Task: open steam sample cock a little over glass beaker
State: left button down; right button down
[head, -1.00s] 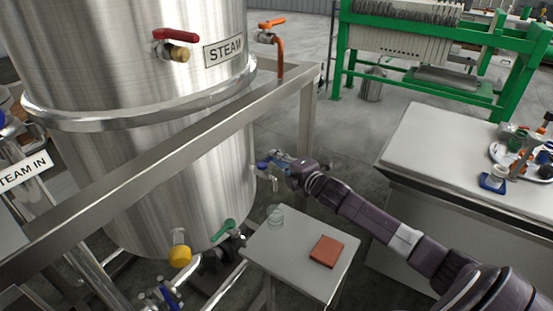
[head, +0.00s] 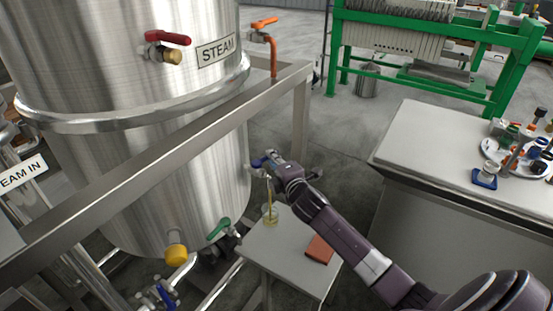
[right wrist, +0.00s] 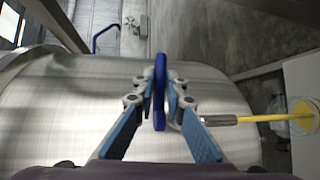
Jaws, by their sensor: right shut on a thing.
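The sample cock on the steel tank's lower side has a blue handle (head: 258,162), which also shows upright in the right wrist view (right wrist: 160,88). My right gripper (head: 270,164) is shut on this handle, with a blue finger on each side of it. A thin yellow stream (right wrist: 262,118) runs from the cock's metal spout (right wrist: 222,119). It falls into the glass beaker (head: 271,221) on the small table below. Some yellow liquid shows in the beaker, also in the right wrist view (right wrist: 302,115). My left gripper is not in view.
The small grey table (head: 290,262) also bears a red-brown block (head: 319,249). The tank (head: 130,190) and a steel frame rail (head: 150,160) stand to the left. A green-handled valve (head: 219,228) sits low on the tank. A white bench (head: 430,150) stands right.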

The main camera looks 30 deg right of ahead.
jog(key=shift+f, duration=0.1)
jog(key=c, duration=2)
grip_release()
jog(key=shift+o, duration=0.2)
jog(key=v, duration=1.2)
